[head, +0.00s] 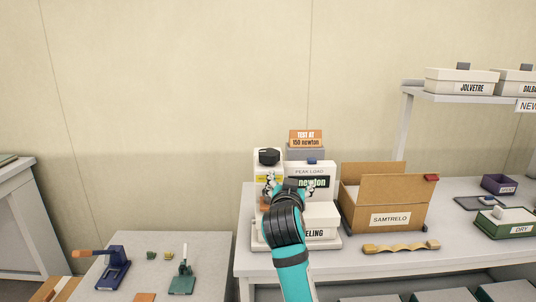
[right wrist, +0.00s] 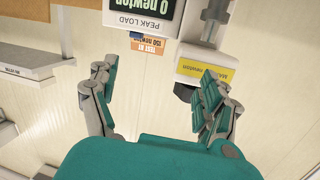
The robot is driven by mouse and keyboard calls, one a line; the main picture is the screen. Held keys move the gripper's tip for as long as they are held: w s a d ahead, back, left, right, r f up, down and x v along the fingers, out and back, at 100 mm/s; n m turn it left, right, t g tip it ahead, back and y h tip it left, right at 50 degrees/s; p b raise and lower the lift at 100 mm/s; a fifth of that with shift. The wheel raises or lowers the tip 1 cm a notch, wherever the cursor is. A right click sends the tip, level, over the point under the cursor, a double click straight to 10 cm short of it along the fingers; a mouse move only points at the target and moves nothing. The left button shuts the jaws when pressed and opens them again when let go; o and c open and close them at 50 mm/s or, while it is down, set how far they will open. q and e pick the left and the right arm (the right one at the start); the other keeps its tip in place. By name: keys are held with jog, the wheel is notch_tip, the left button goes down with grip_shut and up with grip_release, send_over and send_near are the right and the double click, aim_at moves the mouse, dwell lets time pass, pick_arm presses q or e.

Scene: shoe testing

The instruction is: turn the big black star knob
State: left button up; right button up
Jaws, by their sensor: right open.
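The big black star knob (head: 268,156) sits on top of the left column of a white testing machine (head: 259,168). In the right wrist view the picture is upside down, and a dark piece that looks like the knob (right wrist: 183,92) shows at the column's end, partly behind a finger. My right gripper (head: 290,185) is in front of the machine, below the knob in the head view, and its wrist hides part of the machine. In the right wrist view its teal fingers (right wrist: 154,82) are spread, with nothing between them. My left gripper is not in view.
A display marked PEAK LOAD (head: 309,172) and an orange sign (head: 305,137) stand right of the column. An open cardboard box (head: 362,211) is on the table further right. A lower table (head: 212,270) with small tools is at the left. The wall behind is bare.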

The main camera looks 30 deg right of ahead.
jog(key=s+a+r+n+t+y, duration=0.4)
jog(key=s+r+n+t+y, duration=0.1)
jog(key=s+n+y, duration=0.1)
jog(key=p, duration=0.1)
send_near(268, 151)
jog(key=x, duration=1)
jog(key=shift+d+f, duration=0.15)
jog(key=shift+f, duration=0.05)
jog(key=shift+w, duration=0.1)
jog(key=c, duration=1.2)
